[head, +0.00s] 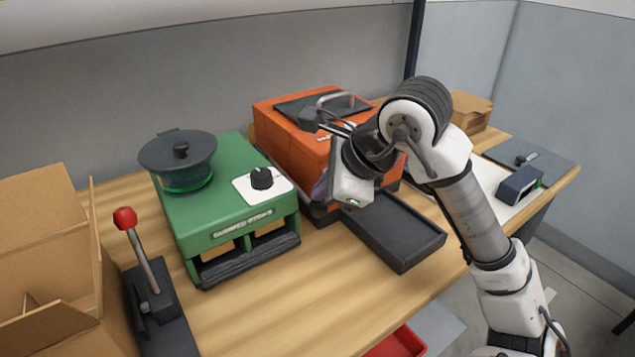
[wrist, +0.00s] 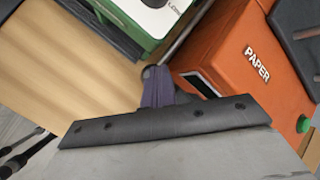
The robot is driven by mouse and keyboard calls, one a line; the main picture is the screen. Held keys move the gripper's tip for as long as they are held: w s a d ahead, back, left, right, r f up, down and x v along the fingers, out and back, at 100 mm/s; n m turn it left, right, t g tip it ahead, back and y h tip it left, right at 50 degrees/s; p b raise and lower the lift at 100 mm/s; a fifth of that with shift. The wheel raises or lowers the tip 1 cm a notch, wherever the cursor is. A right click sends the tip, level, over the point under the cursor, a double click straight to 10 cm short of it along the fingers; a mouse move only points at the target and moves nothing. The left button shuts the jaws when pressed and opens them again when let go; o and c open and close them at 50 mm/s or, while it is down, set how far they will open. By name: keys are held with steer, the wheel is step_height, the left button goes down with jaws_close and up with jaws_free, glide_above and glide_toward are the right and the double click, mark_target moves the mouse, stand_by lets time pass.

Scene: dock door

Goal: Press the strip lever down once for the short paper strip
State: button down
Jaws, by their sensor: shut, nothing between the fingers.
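The orange machine (head: 290,125) stands at the back middle of the bench; in the wrist view it (wrist: 235,60) bears the word PAPER. A thin grey rod (wrist: 186,35) with a dark rounded end lies along its side, by the gap to the green machine; the head view hides it. My gripper (head: 319,190) is in front of the orange machine, low and pointing down. In the wrist view its purple-grey fingers (wrist: 157,88) are shut and empty, close to the rod's end; I cannot tell whether they touch it. A red-knobbed lever (head: 145,250) stands upright at the far left.
The green machine (head: 225,205) with a dial and a dark-lidded pot is left of my gripper. A black tray (head: 395,230) lies in front of the orange machine. An open cardboard box (head: 45,250) fills the left. The front middle of the bench is clear.

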steer(key=shift+s+d+f+b, duration=0.1)
steer(key=shift+f+b, duration=0.55)
stand_by(0.5)
steer(key=shift+r, duration=0.1)
stand_by(0.5)
steer(key=shift+w+a+r+p, duration=0.15)
steer(key=shift+r+p, duration=0.3)
steer(key=shift+r, duration=0.55)
steer(key=shift+w+a+r+p, duration=0.1)
steer(key=shift+r+p, duration=0.35)
steer(key=shift+r, duration=0.55)
steer(key=shift+w+a+r+p, duration=0.15)
steer(key=shift+r+p, duration=0.3)
steer(key=shift+r, duration=0.55)
steer(key=shift+d+r, duration=0.1)
steer(key=shift+r, duration=0.05)
steer(key=r+p, duration=0.1)
steer(key=r, duration=0.2)
steer(key=r+p, duration=0.1)
steer(key=shift+w+a+r+p, duration=0.2)
steer(key=shift+w+r+p, duration=0.1)
steer(key=shift+r+p, duration=0.05)
steer(key=shift+d, duration=0.1)
